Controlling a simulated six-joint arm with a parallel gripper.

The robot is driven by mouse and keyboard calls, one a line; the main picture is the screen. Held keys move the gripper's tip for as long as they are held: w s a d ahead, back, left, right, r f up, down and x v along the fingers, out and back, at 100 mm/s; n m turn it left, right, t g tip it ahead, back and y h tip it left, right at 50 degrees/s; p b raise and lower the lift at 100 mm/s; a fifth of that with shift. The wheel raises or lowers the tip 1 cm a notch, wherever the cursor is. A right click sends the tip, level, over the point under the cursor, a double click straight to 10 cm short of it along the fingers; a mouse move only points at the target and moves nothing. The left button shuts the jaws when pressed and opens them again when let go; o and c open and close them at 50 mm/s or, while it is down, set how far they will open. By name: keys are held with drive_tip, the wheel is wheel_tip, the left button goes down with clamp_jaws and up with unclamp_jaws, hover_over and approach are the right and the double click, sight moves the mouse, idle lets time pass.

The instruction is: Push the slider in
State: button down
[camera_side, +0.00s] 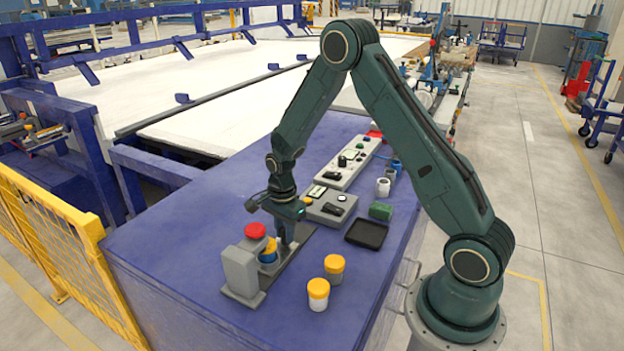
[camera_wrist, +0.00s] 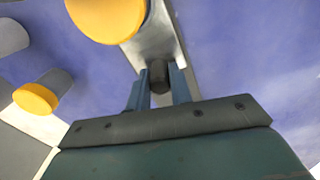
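The slider is a grey metal strip (camera_wrist: 158,40) with a dark round knob (camera_wrist: 160,77). In the side view, its rail (camera_side: 304,236) runs to a grey upright block (camera_side: 240,271). My gripper (camera_side: 287,243) points down over the rail, just behind the stack by the block. In the wrist view, the two fingers of my gripper (camera_wrist: 160,85) flank the knob closely and look shut on it. My gripper partly hides the rail in the side view.
Two orange-capped cups (camera_side: 318,294) and (camera_side: 334,268) stand on the blue table (camera_side: 190,262), right of the rail. A black tray (camera_side: 367,234), a green block (camera_side: 381,211) and a grey control box (camera_side: 332,207) lie farther back. The table's left part is clear.

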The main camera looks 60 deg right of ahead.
drive_tip(key=shift+a, duration=1.95)
drive_tip(key=c, duration=1.3)
unclamp_jaws()
drive_tip(key=shift+o, duration=0.2)
drive_tip(key=shift+r, duration=0.1)
drive_tip(key=shift+r, duration=0.5)
wheel_tip(320, 180, up, 13)
drive_tip(key=shift+f, duration=0.2)
